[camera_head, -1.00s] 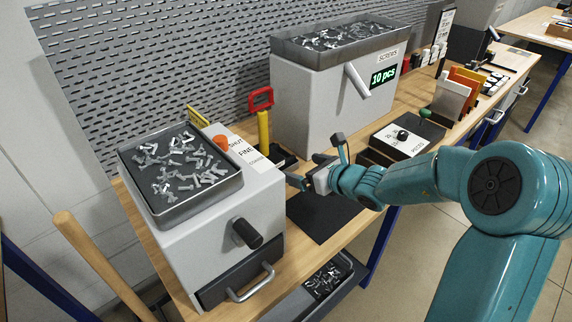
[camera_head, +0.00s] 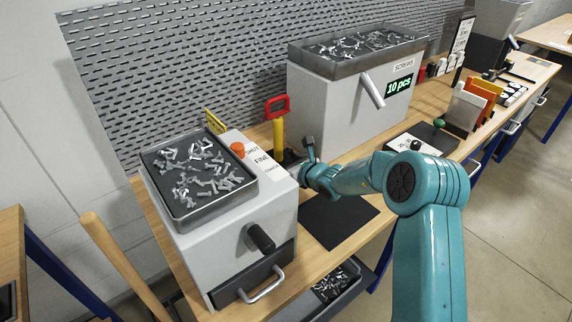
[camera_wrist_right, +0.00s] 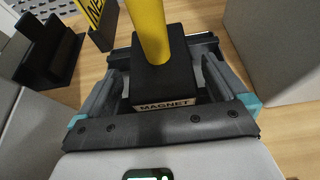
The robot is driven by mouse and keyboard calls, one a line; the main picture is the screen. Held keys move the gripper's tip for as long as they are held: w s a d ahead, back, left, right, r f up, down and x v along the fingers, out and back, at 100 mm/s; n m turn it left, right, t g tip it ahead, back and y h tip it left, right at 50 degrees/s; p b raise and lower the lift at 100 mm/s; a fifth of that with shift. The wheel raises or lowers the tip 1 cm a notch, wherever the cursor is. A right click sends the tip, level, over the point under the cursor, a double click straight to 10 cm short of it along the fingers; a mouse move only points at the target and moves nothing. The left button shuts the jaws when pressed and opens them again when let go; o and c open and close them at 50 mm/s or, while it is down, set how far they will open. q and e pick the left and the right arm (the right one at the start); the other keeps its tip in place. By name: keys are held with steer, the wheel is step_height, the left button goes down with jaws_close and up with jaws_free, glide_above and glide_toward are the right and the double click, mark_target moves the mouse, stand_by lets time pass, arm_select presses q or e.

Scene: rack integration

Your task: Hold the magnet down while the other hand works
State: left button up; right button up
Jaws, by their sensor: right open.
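The magnet is a black block with a yellow post and a red loop handle (camera_head: 278,104). It stands upright on the bench between the two grey machines. In the right wrist view its black base (camera_wrist_right: 163,80) carries a MAGNET label. My right gripper (camera_head: 306,168) is low beside the magnet. In the right wrist view the gripper (camera_wrist_right: 160,66) is open, with one finger on each side of the base. I cannot tell whether the fingers touch it. The head view partly hides the base behind the gripper. My left gripper is not in view.
A grey machine (camera_head: 228,249) with a tray of metal parts, a black knob and a drawer stands left. A SCREWS machine (camera_head: 325,110) reading 10 pcs stands behind. A black mat (camera_head: 335,221) lies bare in front. Coloured cards and small boxes stand farther right.

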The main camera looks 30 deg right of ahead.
steer(key=shift+w+f, duration=0.1)
steer(key=shift+c, duration=1.2)
steer(key=c, duration=1)
steer(key=shift+f, duration=0.1)
